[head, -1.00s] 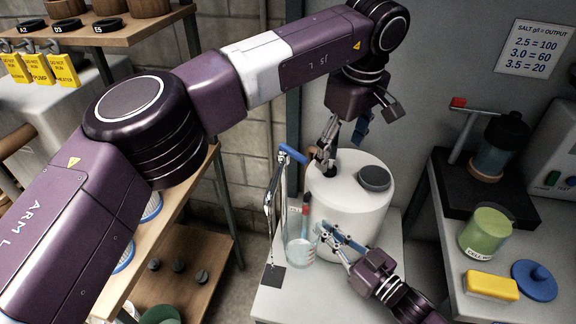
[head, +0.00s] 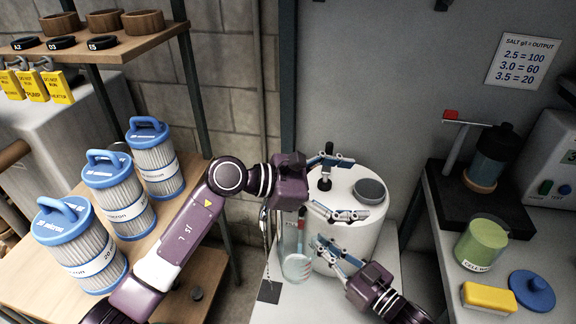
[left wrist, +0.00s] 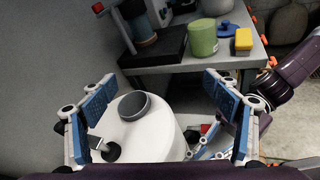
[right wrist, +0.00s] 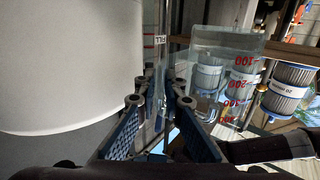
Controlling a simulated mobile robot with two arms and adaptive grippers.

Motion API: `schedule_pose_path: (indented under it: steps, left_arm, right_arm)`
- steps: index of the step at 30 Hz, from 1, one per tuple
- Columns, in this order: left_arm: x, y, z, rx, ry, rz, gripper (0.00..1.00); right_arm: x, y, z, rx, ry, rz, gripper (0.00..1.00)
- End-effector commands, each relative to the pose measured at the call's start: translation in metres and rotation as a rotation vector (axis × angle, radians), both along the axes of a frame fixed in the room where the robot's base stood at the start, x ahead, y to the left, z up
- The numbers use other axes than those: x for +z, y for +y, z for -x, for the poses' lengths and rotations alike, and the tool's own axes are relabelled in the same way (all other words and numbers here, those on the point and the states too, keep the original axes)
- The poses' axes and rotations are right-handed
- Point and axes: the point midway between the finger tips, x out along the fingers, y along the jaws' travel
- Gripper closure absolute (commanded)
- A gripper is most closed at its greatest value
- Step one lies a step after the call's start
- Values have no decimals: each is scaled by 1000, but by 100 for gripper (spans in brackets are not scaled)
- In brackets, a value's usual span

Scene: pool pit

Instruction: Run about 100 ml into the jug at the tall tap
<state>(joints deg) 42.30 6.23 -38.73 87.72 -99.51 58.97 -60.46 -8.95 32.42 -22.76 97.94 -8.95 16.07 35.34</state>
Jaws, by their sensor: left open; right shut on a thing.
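The clear jug (head: 297,267) stands upright in front of the white tank (head: 345,245). Its red marks show in the right wrist view (right wrist: 228,62); I cannot tell the water level. My right gripper (head: 318,249) is shut on the jug at its right side. My left gripper (head: 347,187) is open and empty, above the tank, its fingers either side of the tank's top in the left wrist view. A black knob (head: 325,179) and a grey cap (head: 370,190) sit on the tank. The tall tap (head: 266,228) is thin metal, left of the jug; its upper part is hidden by my left gripper.
Blue-capped filters (head: 120,200) stand on the left shelf. The right bench holds a green tub (head: 482,243), a yellow block (head: 489,297) and a blue lid (head: 532,291). A dark plate (head: 269,292) lies below the tap. The wall is close behind the tank.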

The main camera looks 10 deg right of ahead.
Motion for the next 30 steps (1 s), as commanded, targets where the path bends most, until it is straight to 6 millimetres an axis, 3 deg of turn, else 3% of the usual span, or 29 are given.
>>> schedule_pose_path:
  steps: [12,18,24,30]
  left_arm:
    - [-12,145,-34,446,150,302,19]
    - [-17,197,-34,575,165,363,19]
    - [-18,212,-34,618,165,381,19]
    - [-16,192,-50,619,164,385,19]
  right_arm:
    - [1,0,0,0,-1,-2,100]
    - [1,0,0,0,-1,-2,100]
    - [1,0,0,0,-1,-2,100]
    - [1,0,0,0,-1,-2,100]
